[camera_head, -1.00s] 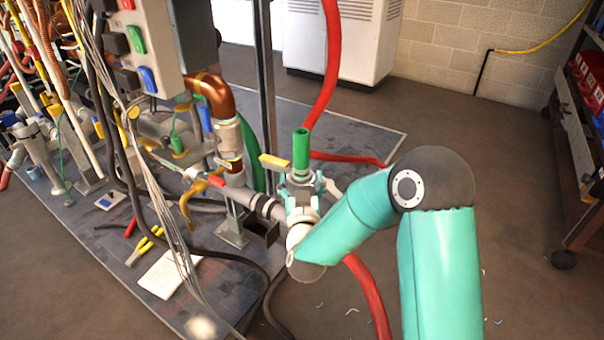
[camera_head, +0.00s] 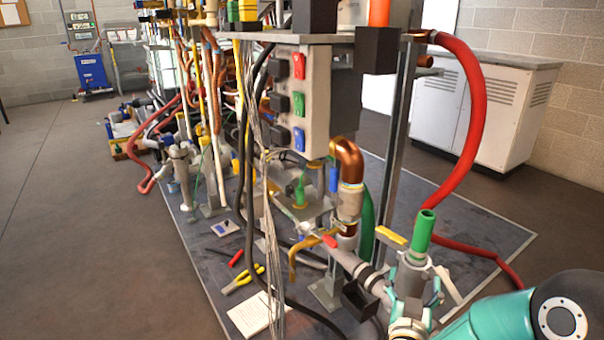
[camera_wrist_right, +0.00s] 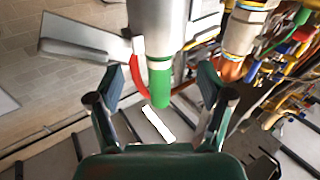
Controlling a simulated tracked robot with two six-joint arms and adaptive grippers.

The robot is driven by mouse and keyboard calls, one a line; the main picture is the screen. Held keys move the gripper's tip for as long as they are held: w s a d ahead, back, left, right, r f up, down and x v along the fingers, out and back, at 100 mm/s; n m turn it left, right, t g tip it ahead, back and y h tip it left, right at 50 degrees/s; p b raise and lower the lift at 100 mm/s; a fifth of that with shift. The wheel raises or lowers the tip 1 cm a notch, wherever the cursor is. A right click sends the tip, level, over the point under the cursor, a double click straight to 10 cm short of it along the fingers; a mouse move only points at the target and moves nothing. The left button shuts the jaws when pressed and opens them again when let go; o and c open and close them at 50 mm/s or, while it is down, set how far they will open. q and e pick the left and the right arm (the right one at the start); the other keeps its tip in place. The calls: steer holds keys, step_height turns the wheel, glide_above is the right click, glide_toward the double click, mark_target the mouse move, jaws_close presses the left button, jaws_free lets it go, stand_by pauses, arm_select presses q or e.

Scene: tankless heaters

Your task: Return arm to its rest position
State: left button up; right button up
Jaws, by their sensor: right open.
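My right gripper (camera_head: 413,290) is at the lower right of the head view, beside the pipework's front end. A green pipe end (camera_head: 423,230) stands upright just above the gripper there. In the right wrist view my right gripper (camera_wrist_right: 160,75) has its two fingers spread wide. The green pipe end (camera_wrist_right: 160,82) shows between them, with clear gaps on both sides. I cannot tell how far it is from the fingers in depth. Nothing is held. My left gripper is in no view.
A yellow valve handle (camera_head: 391,237) and grey pipe (camera_head: 352,265) lie close left of the gripper. A red hose (camera_head: 473,130) curves behind it. A switch box (camera_head: 318,95) hangs over the pipework. Yellow pliers (camera_head: 243,280) and a paper sheet (camera_head: 255,314) lie on the floor plate (camera_head: 215,275).

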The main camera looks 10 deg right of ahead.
steer(key=s+a+f+n+g+y+p, duration=0.1)
steer(key=a+f+g+y+p, duration=0.25)
steer(key=f, duration=0.55)
steer(key=s+a+f+n+g+y+p, duration=0.1)
steer(key=s+a+f+n+g+y, duration=0.1)
steer(key=a+f+y, duration=0.45)
steer(key=s+a+f+g+y+p, duration=0.1)
steer(key=s+a+f+g, duration=0.25)
steer(key=s, duration=0.25)
steer(key=s+a+f+n+g+y+p, duration=0.1)
steer(key=s+a+f+g, duration=0.1)
steer(key=s+a+f, duration=0.3)
steer(key=s+a+f+g+y+p, duration=0.1)
steer(key=s+f+g+y, duration=0.15)
steer(key=s, duration=0.45)
step_height(320, 180, up, 37)
steer(key=g+p, duration=0.1)
steer(key=p, duration=3.6)
steer(key=shift+s+a+h+p, duration=0.25)
steer(key=shift+s+h+p, duration=0.05)
steer(key=shift+s+h, duration=0.1)
